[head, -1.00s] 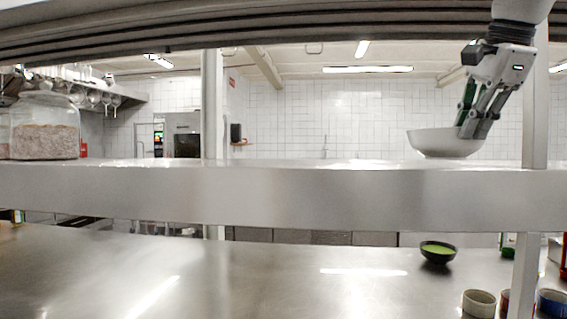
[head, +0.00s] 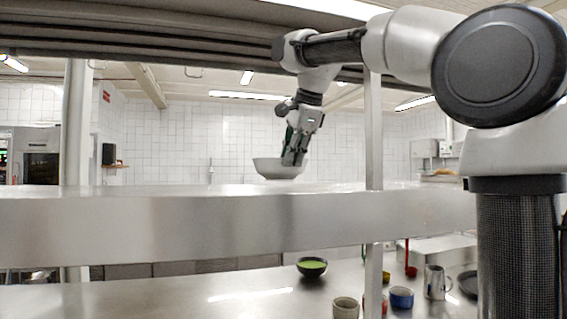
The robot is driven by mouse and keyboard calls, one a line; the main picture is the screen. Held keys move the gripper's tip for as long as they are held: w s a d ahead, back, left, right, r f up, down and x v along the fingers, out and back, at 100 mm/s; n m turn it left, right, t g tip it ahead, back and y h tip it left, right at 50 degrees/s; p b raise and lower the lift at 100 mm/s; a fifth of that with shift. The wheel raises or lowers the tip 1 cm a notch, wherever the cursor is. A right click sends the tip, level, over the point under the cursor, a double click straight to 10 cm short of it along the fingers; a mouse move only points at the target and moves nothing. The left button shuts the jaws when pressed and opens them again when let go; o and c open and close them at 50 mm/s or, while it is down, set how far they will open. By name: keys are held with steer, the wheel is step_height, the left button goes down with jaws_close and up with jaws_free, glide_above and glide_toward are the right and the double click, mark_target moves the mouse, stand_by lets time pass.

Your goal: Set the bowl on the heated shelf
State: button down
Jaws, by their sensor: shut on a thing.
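A pale grey-white bowl (head: 268,169) is held upright by its right-hand rim. My gripper (head: 292,160) is shut on that rim, with its fingers tilted down from the upper right. The heated shelf (head: 200,228) is the long steel shelf across the picture. The bowl shows just over the shelf's top surface. From this low angle I cannot tell whether its base touches the shelf or hangs slightly above it.
A steel post (head: 374,150) stands right of the bowl. A shutter housing (head: 180,62) runs overhead. On the counter below are a black bowl with green contents (head: 312,268), a beige cup (head: 345,307), a blue cup (head: 401,298) and a metal jug (head: 436,282). The shelf left of the bowl is clear.

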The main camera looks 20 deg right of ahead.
steer(key=shift+w+a, duration=0.1)
steer(key=shift+w, duration=0.45)
steer(key=w, duration=0.3)
steer(key=shift+w+a, duration=0.25)
steer(key=shift+a, duration=0.1)
steer(key=shift+s+f, duration=0.15)
steer(key=shift+f, duration=0.55)
steer(key=c, duration=2)
jaws_free()
steer(key=shift+f, duration=0.2)
steer(key=o, duration=0.5)
steer(key=shift+c, duration=0.2)
steer(key=shift+r, duration=0.1)
